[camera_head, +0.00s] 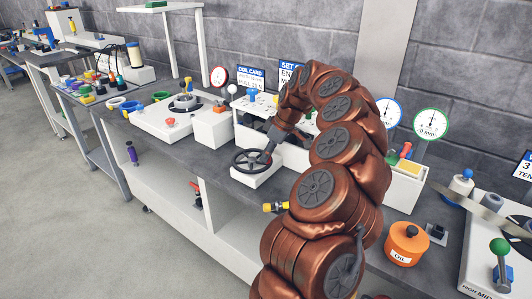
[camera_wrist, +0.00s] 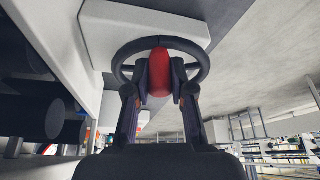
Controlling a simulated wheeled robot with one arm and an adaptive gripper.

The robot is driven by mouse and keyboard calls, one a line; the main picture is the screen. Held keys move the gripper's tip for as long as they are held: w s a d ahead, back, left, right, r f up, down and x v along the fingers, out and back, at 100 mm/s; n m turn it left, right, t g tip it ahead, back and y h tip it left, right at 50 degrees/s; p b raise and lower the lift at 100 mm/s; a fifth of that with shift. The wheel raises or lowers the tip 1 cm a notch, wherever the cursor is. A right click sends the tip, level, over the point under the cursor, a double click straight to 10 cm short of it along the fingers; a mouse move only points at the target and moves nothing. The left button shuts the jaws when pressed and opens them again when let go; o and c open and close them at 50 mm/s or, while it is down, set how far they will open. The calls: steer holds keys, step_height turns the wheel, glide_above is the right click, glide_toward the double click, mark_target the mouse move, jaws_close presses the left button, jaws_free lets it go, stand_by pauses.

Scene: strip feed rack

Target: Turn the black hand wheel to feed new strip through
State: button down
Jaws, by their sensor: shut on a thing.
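The black hand wheel (camera_head: 246,163) lies on a white block (camera_head: 257,178) at the front edge of the grey bench. It also shows in the wrist view (camera_wrist: 202,50) as a dark ring under a white plate. My gripper (camera_head: 270,153) reaches down to the right side of the wheel. In the wrist view my gripper (camera_wrist: 160,80) has its two fingers on either side of a red knob (camera_wrist: 159,66) at the wheel's rim, shut on it. In the head view the fingers mostly hide the knob. No strip can be made out at the wheel.
An orange oil pot (camera_head: 407,243) stands at the right of the bench. A yellow-ended part (camera_head: 275,207) sticks out from the bench front near my arm. White machine boxes (camera_head: 213,127) stand left of the wheel. The floor (camera_head: 85,225) at the left is clear.

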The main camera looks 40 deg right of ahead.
steer(key=shift+w+d+n, duration=0.15)
steer(key=shift+d+n, duration=0.05)
steer(key=shift+n, duration=0.2)
stand_by(0.3)
steer(key=c, duration=1)
jaws_free()
steer(key=v, duration=1.2)
steer(key=shift+d, duration=0.2)
steer(key=shift+w, duration=0.15)
